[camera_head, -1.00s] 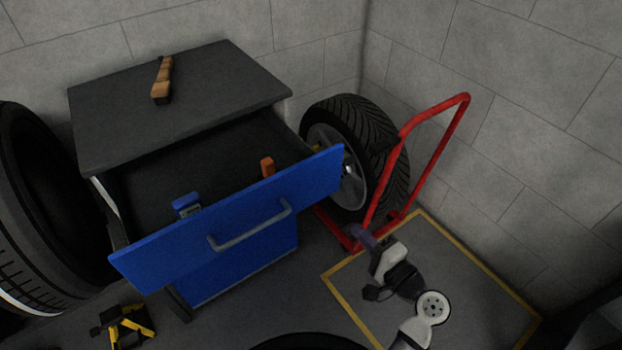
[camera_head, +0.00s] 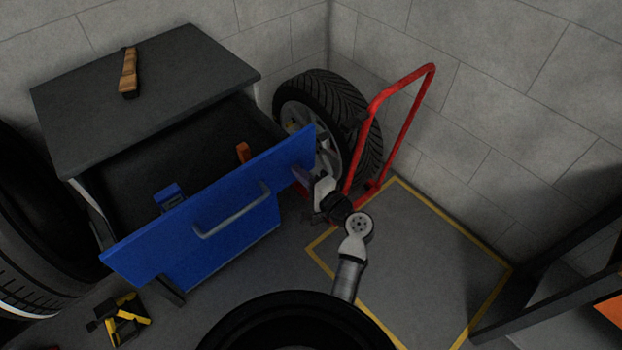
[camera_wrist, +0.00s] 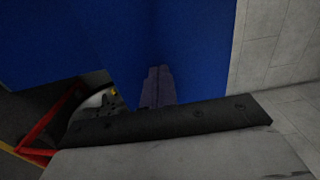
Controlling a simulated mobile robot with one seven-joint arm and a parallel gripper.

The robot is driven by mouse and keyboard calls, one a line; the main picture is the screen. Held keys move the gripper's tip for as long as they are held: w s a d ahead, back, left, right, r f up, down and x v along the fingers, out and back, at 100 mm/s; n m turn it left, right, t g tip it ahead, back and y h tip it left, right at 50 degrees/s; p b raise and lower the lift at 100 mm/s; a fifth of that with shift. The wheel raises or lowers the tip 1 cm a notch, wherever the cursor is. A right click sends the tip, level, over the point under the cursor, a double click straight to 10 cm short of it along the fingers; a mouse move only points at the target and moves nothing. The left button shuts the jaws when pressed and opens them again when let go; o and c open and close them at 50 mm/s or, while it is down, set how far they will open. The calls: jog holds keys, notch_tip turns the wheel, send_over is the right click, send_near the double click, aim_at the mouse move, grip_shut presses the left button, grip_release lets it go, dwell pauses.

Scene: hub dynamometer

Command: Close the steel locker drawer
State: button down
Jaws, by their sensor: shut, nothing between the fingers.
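The steel locker has a dark grey top and a blue drawer (camera_head: 150,236) with a grey bar handle (camera_head: 232,212). The drawer stands pulled well out, its dark inside showing. My gripper (camera_head: 300,175) is at the right end of the blue drawer front, in front of it. In the wrist view the blue front fills most of the upper picture, and my shut, empty gripper fingers (camera_wrist: 158,85) point at it, close to its surface. I cannot tell whether they touch it.
In the drawer lie a blue item (camera_head: 170,196) and an orange item (camera_head: 243,152). A wooden-handled tool (camera_head: 128,75) lies on the locker top. A red hand truck (camera_head: 408,130) and a tyre (camera_head: 335,95) stand right of the drawer. A yellow-black tool (camera_head: 122,318) lies on the floor.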

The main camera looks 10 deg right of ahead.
jog(key=shift+w+a, duration=0.15)
jog(key=shift+w, duration=0.1)
jog(key=b, duration=0.7)
send_over(248, 137)
jog(key=s, duration=0.1)
jog(key=shift+d+f, duration=0.1)
jog(key=shift+d, duration=0.35)
jog(key=shift+w+a+b, duration=0.3)
jog(key=shift+w, duration=0.25)
jog(key=shift+r, duration=0.35)
jog(key=shift+a+r, duration=0.1)
jog(key=shift+a, duration=0.05)
